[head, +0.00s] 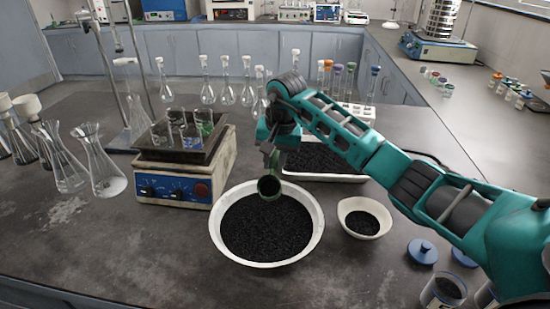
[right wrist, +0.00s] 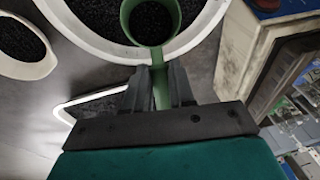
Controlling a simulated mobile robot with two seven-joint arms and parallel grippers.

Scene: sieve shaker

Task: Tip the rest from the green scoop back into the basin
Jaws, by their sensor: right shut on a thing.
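The green scoop (head: 269,187) is over the back part of the white basin (head: 316,240), which holds black granules. My right gripper (head: 271,150) is shut on the scoop's handle, which also shows between the fingers in the right wrist view (right wrist: 161,88). The scoop's round mouth is tilted toward the head camera. Its inside (right wrist: 150,18) looks dark, and I cannot tell how much it holds. The basin's rim (right wrist: 205,28) lies behind the scoop in the right wrist view. My left gripper is out of view.
A small white bowl (head: 345,205) with black granules stands right of the basin. A white tray (head: 340,177) of granules lies behind. A hotplate (head: 175,187) with beakers stands to the left, beside flasks (head: 105,175). Blue lids (head: 422,251) and jars sit front right. The front left bench is clear.

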